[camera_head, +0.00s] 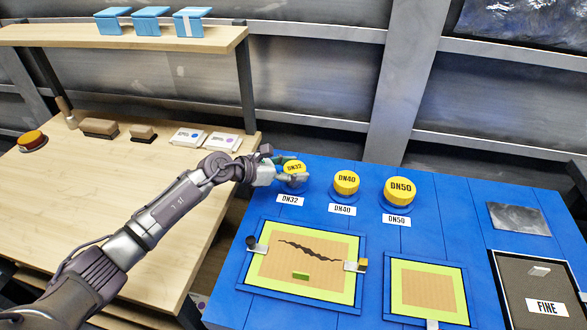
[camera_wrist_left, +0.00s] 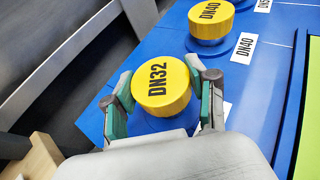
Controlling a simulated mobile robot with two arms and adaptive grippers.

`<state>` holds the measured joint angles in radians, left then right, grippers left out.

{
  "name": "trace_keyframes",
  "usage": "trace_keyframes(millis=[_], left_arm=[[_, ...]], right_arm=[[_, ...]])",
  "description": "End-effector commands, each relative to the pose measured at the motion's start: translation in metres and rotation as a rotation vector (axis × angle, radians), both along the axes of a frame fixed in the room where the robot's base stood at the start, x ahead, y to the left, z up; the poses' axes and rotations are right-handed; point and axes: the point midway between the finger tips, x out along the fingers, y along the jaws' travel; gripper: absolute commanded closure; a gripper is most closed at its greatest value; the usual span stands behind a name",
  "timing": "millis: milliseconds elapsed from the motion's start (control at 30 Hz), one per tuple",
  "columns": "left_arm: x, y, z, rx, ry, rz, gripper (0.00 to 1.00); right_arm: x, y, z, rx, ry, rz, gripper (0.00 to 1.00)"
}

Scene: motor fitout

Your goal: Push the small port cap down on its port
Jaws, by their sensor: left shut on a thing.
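The small port cap is yellow and marked DN32 (camera_head: 293,167). It is at the left end of a row of three caps on the blue bench top, behind its DN32 label (camera_head: 290,200). My left gripper (camera_head: 290,178) is shut on this cap from the left; in the left wrist view its two fingers stand on either side of the cap (camera_wrist_left: 161,86). The port under the cap is hidden by the cap and fingers, so I cannot tell how far down the cap sits. My right gripper is in neither view.
The larger DN40 cap (camera_head: 346,182) and DN50 cap (camera_head: 398,190) stand to the right on blue ports. In front lie a framed panel with a crack (camera_head: 304,258) and a smaller panel (camera_head: 427,288). A wooden table (camera_head: 100,185) is at the left, below a shelf (camera_head: 120,36).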

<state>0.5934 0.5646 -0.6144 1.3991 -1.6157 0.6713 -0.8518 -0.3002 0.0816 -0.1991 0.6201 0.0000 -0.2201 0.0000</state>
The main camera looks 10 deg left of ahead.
Motion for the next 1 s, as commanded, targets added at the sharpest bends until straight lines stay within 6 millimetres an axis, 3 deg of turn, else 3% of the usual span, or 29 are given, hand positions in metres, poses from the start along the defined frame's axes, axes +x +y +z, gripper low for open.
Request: trace_keyframes(millis=[1000], left_arm=[[-0.0001,-0.0001,-0.0065,0.000,0.000,0.000,0.56]], right_arm=[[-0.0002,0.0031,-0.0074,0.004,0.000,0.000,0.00]])
